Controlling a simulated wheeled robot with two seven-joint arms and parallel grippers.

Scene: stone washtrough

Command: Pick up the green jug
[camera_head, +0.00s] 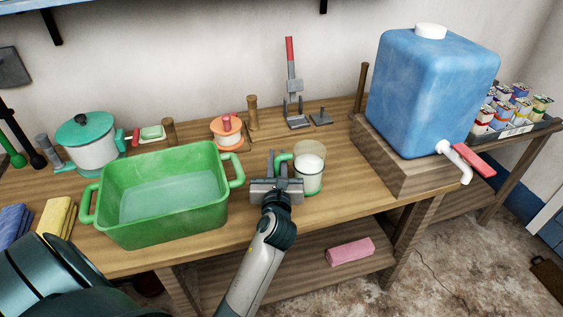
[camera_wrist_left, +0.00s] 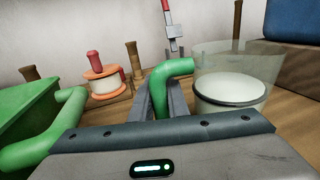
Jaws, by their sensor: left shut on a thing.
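The green jug (camera_head: 310,174) has a clear body with white contents and a green handle (camera_head: 284,157). It is upright over the front part of the wooden table, right of the green basin; I cannot tell whether its base touches the wood. My left gripper (camera_head: 279,170) is on the jug's left side, shut on the handle. In the left wrist view the handle (camera_wrist_left: 176,70) rises between the fingers (camera_wrist_left: 158,98), and the jug body (camera_wrist_left: 238,75) is just to the right. The handle's lower part is hidden. My right gripper is not in view.
A green basin (camera_head: 214,206) of water stands close on the left. A blue water tank (camera_head: 425,95) with a tap sits on a wooden block (camera_head: 385,157) to the right. An orange spool (camera_head: 227,131) and a red-handled tool (camera_head: 291,75) stand behind. A pink block (camera_head: 350,251) lies on the lower shelf.

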